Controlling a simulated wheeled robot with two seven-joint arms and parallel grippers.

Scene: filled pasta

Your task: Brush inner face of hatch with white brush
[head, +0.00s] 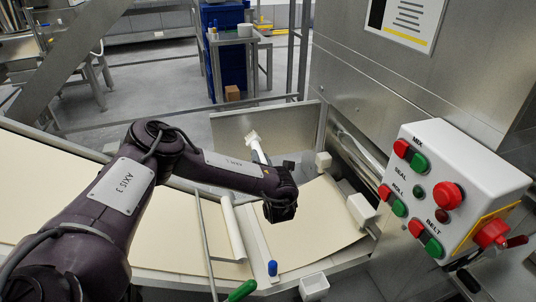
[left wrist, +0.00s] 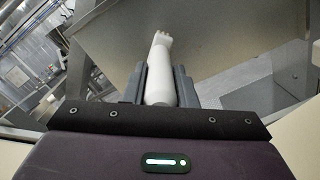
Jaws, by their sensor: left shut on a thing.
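The hatch is a grey metal panel (head: 225,130) standing open beyond the dough sheets; its broad face also fills the upper part of the left wrist view (left wrist: 235,35). My left gripper (left wrist: 160,72) is shut on the white brush (left wrist: 160,85), whose bristle end points up and away toward the panel. In the head view the brush head (head: 252,138) shows in front of the panel, while my left arm hides most of the gripper. I cannot tell whether the bristles touch the panel. My right gripper is out of view.
A control box (head: 445,190) with red and green buttons stands at right. Pale dough sheets (head: 305,225) cover the machine bed. A white roll (head: 231,230), a blue-tipped tool (head: 272,268), a green handle (head: 242,290) and a small white cup (head: 313,288) lie nearby.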

